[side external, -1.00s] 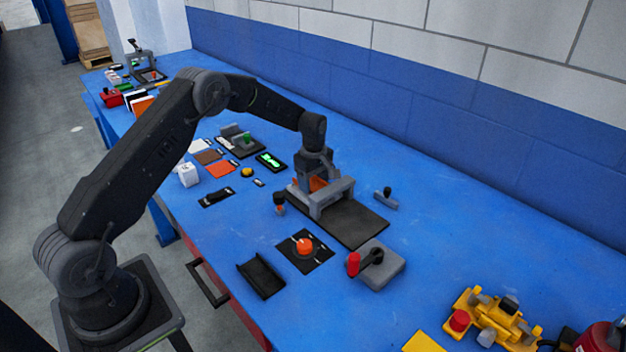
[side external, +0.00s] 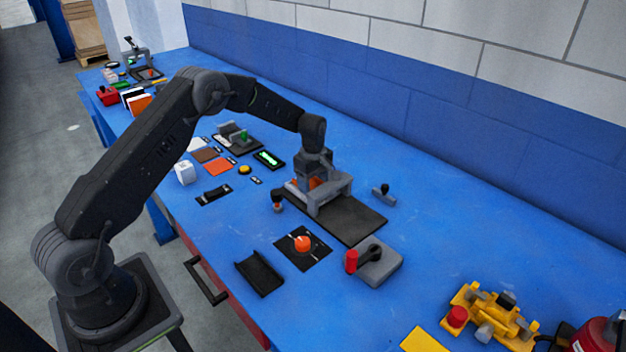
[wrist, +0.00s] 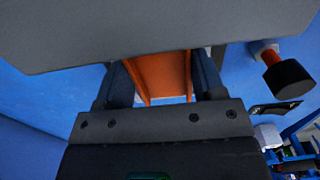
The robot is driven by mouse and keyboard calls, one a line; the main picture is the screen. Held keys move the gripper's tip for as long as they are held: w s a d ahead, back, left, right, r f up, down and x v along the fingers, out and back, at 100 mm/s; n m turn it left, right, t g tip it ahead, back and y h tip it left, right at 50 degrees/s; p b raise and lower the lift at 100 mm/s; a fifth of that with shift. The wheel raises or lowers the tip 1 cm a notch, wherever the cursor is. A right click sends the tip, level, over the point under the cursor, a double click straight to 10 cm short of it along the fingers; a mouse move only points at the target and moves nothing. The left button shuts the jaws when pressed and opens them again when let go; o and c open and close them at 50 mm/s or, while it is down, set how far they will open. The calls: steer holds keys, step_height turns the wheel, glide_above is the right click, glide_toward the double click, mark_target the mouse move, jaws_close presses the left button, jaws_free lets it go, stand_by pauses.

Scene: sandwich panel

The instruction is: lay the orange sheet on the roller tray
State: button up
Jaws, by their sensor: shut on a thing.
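My gripper (side external: 314,180) is low over the back end of a black flat tray (side external: 352,222), which I take to be the roller tray. A grey bridge-like frame (side external: 332,197) spans that end and partly hides my fingers. The gripper is shut on an orange piece, the orange sheet (wrist: 162,75), seen between both fingers in the wrist view. Only a small orange patch shows behind the frame in the side view. I cannot tell whether the sheet touches the tray. A crank with a black and orange knob (wrist: 285,75) is beside the frame.
Another flat orange piece (side external: 218,167) lies beside brown and white ones at the left. A black plate with an orange knob (side external: 303,244), a black channel (side external: 260,272) and a grey block with a red-handled lever (side external: 378,265) stand in front.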

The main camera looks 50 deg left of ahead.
mark_target(313, 187)
stand_by(0.3)
steer(key=o, duration=1)
steer(key=shift+o, duration=0.7)
steer(key=shift+f, duration=0.1)
step_height(313, 187, up, 9)
steer(key=shift+f, duration=0.2)
